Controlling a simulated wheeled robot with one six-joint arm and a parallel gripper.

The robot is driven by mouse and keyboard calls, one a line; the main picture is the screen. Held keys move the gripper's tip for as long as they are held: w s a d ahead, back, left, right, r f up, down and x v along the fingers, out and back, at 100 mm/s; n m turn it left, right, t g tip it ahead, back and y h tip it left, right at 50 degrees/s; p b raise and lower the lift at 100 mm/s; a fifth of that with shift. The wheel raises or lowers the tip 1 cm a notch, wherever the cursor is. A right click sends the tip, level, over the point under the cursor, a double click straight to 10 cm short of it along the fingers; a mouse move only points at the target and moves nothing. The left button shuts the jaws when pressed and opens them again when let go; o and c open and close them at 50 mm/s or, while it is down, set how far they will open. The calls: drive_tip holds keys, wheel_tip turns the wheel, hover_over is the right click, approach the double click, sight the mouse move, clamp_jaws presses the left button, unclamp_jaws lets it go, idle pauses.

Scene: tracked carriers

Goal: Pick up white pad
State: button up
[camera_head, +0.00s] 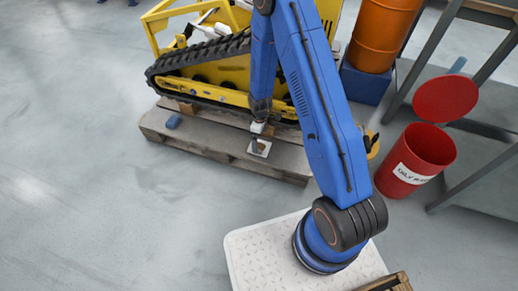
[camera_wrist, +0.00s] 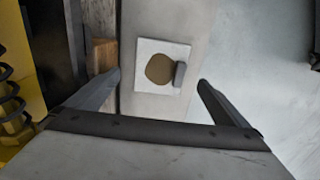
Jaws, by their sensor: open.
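The white pad (camera_head: 266,151) lies flat near the front edge of the wooden pallet (camera_head: 205,141). In the wrist view the square pad (camera_wrist: 162,90) has a round brown patch (camera_wrist: 158,69) and a small grey upright block (camera_wrist: 180,74) on its right side. My gripper (camera_head: 258,132) is above the pad in the head view and partly hidden by my arm.
A yellow tracked carrier (camera_head: 215,80) stands on the pallet behind. A small blue object (camera_head: 173,121) lies at the pallet's left. A red bin (camera_head: 413,160), its red lid (camera_head: 445,98) and an orange drum (camera_head: 383,35) are at right. The floor at left is clear.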

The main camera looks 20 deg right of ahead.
sight(259, 147)
drive_tip(key=shift+f, duration=2.5)
drive_tip(key=c, duration=1.2)
